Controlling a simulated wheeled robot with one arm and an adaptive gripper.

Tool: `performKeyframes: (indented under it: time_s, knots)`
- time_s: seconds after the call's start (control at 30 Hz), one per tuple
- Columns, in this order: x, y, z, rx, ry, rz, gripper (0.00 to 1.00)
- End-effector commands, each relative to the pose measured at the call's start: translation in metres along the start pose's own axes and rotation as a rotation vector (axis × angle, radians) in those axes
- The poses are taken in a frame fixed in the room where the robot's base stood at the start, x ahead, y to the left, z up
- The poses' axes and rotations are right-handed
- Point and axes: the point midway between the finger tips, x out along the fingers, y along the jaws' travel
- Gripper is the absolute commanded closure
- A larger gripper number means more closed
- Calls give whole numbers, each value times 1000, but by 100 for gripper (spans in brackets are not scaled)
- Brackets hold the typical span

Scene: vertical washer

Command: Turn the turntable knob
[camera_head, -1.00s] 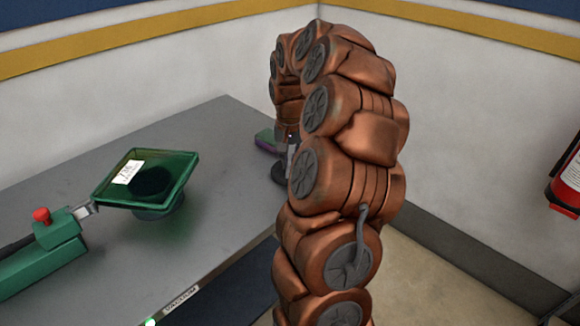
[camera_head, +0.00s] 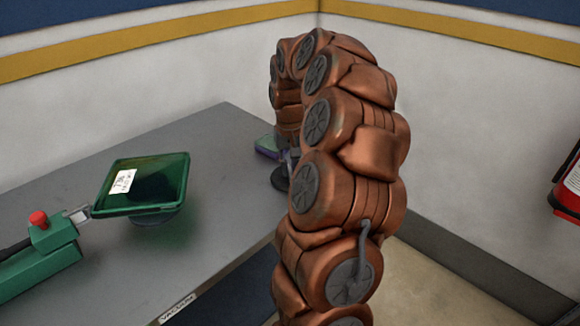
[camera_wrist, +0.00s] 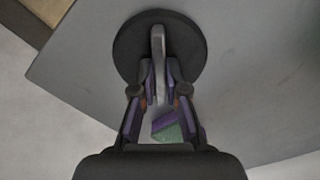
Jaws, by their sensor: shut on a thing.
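The turntable knob shows in the wrist view as a grey upright grip (camera_wrist: 158,42) on a black round base (camera_wrist: 128,50) at the table's end. My gripper (camera_wrist: 160,82) is shut on the knob's grip, with one purple-lined finger on each side of it. In the head view the black base (camera_head: 280,178) shows just left of my copper arm, which hides most of the gripper there. A green square tray (camera_head: 172,184) with a white label stands on a round foot on the table, left of the arm and apart from the gripper.
A green device with a red button (camera_head: 38,218) sits at the table's left, its metal end close to the tray. The grey table (camera_head: 225,140) is bare between tray and knob. A red fire extinguisher (camera_head: 570,190) hangs at the right wall.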

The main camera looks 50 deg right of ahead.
Motion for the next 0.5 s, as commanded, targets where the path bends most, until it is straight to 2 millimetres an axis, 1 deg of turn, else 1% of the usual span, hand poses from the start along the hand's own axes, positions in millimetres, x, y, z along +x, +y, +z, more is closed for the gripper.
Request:
performKeyframes:
  time_s: [0.07, 0.1, 0.33, 0.5]
  knots:
    - [-1, 0, 0, 1, 2, 0, 100]
    - [-1, 0, 0, 1, 2, 0, 87]
    - [0, 0, 0, 1, 1, 0, 63]
    - [0, 0, 0, 1, 1, 0, 62]
